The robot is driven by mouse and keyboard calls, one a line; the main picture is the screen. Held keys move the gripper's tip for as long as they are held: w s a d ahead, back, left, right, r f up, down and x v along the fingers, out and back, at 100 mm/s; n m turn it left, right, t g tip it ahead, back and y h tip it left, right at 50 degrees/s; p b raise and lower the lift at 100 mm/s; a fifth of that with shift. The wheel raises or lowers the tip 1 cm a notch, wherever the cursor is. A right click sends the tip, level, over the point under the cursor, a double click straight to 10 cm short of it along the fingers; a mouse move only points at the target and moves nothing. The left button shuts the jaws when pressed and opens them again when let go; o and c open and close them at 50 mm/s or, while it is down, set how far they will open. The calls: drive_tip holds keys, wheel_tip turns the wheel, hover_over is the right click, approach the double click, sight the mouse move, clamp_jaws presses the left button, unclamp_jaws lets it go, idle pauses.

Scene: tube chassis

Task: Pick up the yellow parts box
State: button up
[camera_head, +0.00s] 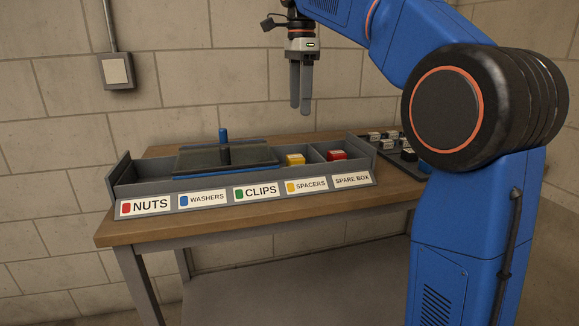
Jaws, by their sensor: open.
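The yellow parts box (295,159) sits in the grey divided rack (120,189) on the workbench, in the compartment behind the SPACERS label. Its lower part is hidden by the rack's front wall. My gripper (300,111) hangs in the air above the rack, fingers pointing down. It is open and empty, well above the yellow box and apart from it.
A red box (338,155) sits in the compartment to the right. A dark lid with a blue-topped upright handle (224,140) covers the left-middle compartments. A dark tray of small parts (401,155) lies at the bench's right, partly behind my arm.

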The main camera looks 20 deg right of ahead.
approach(295, 156)
drive_tip(key=f, duration=0.6)
drive_tip(key=shift+s+d, duration=0.1)
drive_tip(key=shift+d, duration=0.25)
drive_tip(key=shift+a+f, duration=0.15)
drive_tip(key=shift+f, duration=1.2)
drive_tip(key=shift+a+f, duration=0.15)
drive_tip(key=shift+f, duration=1.15)
drive_tip(key=c, duration=1.2)
